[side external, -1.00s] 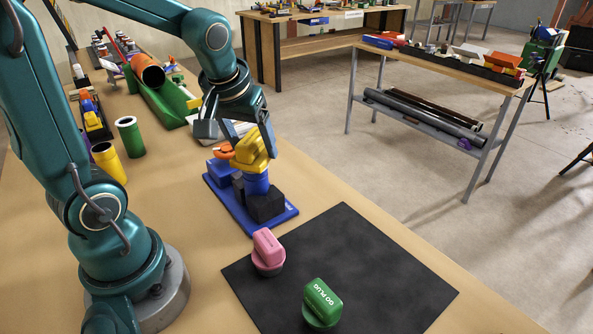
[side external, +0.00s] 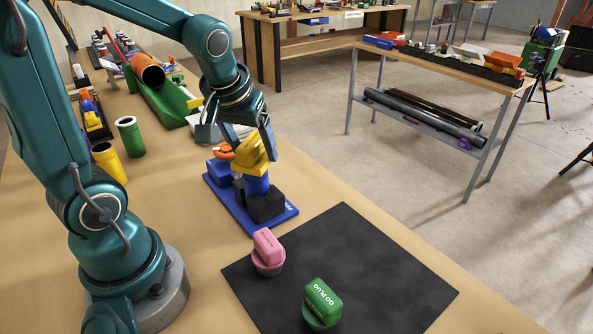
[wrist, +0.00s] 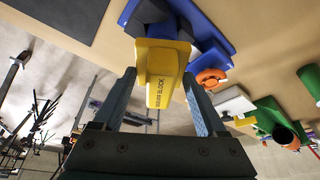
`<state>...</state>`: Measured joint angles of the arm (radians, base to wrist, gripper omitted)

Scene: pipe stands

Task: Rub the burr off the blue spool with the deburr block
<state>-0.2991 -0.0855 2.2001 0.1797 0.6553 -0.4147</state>
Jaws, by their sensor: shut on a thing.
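My gripper (side external: 252,138) is shut on the yellow deburr block (side external: 250,155). In the wrist view the block (wrist: 161,75) sits between the two fingers and its lettering shows. The block is tilted and lies over the top of the blue spool (side external: 256,184); whether they touch I cannot tell. The spool stands between dark blocks (side external: 266,205) on a blue base plate (side external: 235,213). The burr cannot be made out; the spool's top is hidden by the block.
A black mat (side external: 370,265) in front holds a pink plug (side external: 268,247) and a green go plug (side external: 322,302). An orange clamp part (side external: 222,152) is close beside the block. Green (side external: 130,138) and yellow (side external: 108,163) cylinders stand at left.

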